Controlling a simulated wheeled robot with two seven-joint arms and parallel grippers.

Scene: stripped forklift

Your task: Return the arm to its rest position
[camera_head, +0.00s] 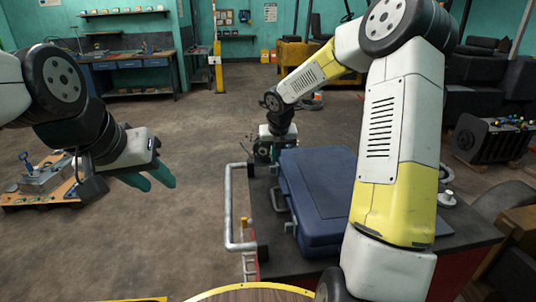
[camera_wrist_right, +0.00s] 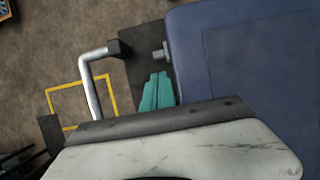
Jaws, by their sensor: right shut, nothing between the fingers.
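My right arm reaches forward over a dark-topped cart (camera_head: 450,228). My right gripper (camera_head: 264,150) is beside the far left corner of a closed blue case (camera_head: 325,190). In the right wrist view its teal fingers (camera_wrist_right: 157,92) lie together with nothing between them, left of the case (camera_wrist_right: 250,60). The case covers part of that view and the wrist body hides the lower part. My left gripper (camera_head: 160,176) hangs over the open floor at the left, with teal fingertips pointing right. Its finger gap is not clear.
A grey handle (camera_head: 229,210) sticks out from the cart's left side and shows in the right wrist view (camera_wrist_right: 90,85). A low pallet with metal parts (camera_head: 45,180) is on the floor at left. A blue workbench (camera_head: 130,65) stands behind. Open floor (camera_head: 195,150) lies between.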

